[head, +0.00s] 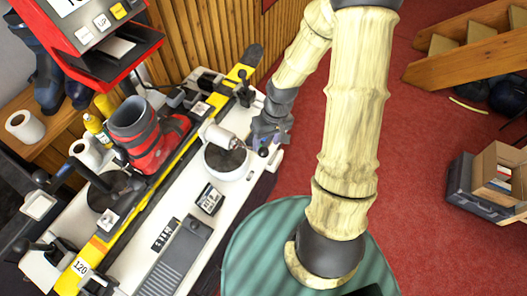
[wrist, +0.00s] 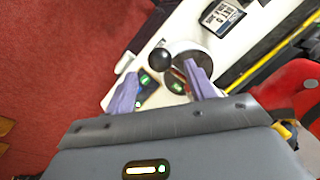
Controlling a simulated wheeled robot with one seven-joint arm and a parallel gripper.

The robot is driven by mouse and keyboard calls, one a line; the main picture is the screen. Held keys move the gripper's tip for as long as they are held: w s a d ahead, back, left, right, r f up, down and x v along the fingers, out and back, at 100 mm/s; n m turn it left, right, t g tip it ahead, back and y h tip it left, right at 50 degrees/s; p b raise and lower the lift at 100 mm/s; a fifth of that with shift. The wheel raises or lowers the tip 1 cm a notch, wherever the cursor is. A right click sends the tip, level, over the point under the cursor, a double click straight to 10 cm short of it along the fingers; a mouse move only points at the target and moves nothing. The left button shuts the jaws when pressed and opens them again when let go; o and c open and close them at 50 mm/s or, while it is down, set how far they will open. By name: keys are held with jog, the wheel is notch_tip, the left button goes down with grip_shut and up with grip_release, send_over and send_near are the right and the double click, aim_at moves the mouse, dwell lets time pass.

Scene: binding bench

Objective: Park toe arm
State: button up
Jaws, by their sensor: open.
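A black ball knob (head: 263,151) shows at the right edge of the bench, beside a white round housing with a dark disc (head: 226,161). I take it to be the toe arm's knob, though its shaft is mostly hidden. In the wrist view the knob (wrist: 159,60) appears between and just beyond my fingertips. My gripper (head: 266,138) is above the bench's right edge, close to the knob. In the wrist view my gripper (wrist: 160,73) has its two purple fingers spread wide, with nothing held. I cannot tell whether either finger touches the knob.
A red and grey boot (head: 165,137) stands on the long yellow and black ski or bar (head: 120,222). A small display (head: 210,199) lies nearby. A red screen console (head: 90,35) overhangs the bench. Red carpet lies right.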

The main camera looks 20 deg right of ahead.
aim_at(265, 149)
jog(key=shift+s+a+f+p, duration=0.15)
jog(key=shift+a+f, duration=0.15)
jog(key=shift+f, duration=1.3)
jog(key=shift+a+f+p, duration=0.15)
jog(key=shift+a+f, duration=0.1)
jog(key=shift+f, duration=1.3)
grip_shut()
